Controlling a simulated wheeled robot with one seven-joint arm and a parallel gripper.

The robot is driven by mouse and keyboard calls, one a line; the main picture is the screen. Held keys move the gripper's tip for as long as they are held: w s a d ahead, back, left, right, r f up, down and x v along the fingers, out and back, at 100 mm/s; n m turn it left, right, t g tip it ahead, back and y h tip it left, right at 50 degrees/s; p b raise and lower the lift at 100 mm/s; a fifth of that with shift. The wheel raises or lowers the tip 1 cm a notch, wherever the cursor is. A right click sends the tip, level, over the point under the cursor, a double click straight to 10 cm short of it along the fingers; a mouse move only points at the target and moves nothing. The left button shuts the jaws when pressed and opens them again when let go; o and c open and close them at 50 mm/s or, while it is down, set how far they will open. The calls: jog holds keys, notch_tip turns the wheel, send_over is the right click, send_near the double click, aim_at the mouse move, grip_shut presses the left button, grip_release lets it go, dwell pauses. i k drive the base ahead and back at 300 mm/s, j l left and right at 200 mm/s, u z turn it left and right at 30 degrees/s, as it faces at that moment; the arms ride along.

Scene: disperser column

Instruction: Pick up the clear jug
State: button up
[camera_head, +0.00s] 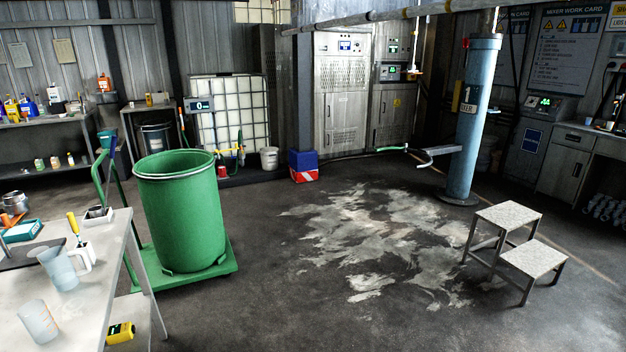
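A clear jug (61,270) stands upright on the pale bench (100,285) at the lower left. It is translucent and bluish, with a wide rim. A white handle shape shows at its right side, close to a white container (86,247), and I cannot tell which of the two it belongs to. A second clear vessel (38,322), like a beaker, stands nearer on the same bench. My gripper is not in view.
A yellow-handled tool (73,224), a blue-edged box (22,231) and a metal pot (15,202) crowd the bench's back. A green drum (180,220) on a green trolley stands just right. A step stool (508,216) stands at right. The stained middle floor is open.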

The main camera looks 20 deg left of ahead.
aim_at(57, 262)
jog(key=i+j+u, duration=0.1)
jog(key=i+u, duration=0.25)
jog(key=i, duration=0.3)
jog(key=i+u, duration=0.35)
jog(key=i, duration=0.3)
jog(key=i+l+u, duration=0.35)
jog(key=i, duration=0.25)
jog(key=i+j+u, duration=0.1)
jog(key=u, duration=0.4)
jog(key=i+u, duration=0.55)
jog(key=u, duration=0.4)
jog(key=i+l+u, duration=0.2)
jog(key=u, duration=0.25)
jog(key=i+j+u, duration=0.15)
jog(key=i+u, duration=0.2)
jog(key=i, duration=0.15)
